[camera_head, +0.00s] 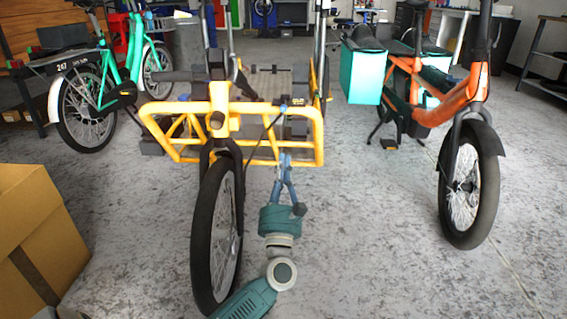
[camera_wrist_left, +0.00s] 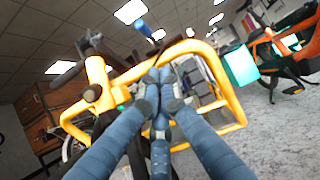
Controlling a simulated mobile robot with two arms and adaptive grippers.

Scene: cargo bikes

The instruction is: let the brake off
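The yellow front rack (camera_head: 222,107) of a cargo bike is in front of me; it also fills the middle of the left wrist view (camera_wrist_left: 228,92). A small dark lever with a blue tip (camera_head: 283,99) stands at the rack's top rail, right of centre. In the left wrist view the blue tip (camera_wrist_left: 143,28) shows above the rail. Which part is the brake is not certain. My right gripper is out of view.
The bike's front wheel (camera_head: 216,240) is just left of my left arm. An orange bike (camera_head: 465,95) with teal bags stands right, a green bike (camera_head: 110,75) at back left. A cardboard box (camera_head: 45,235) is at the left. The floor between the yellow and orange bikes is clear.

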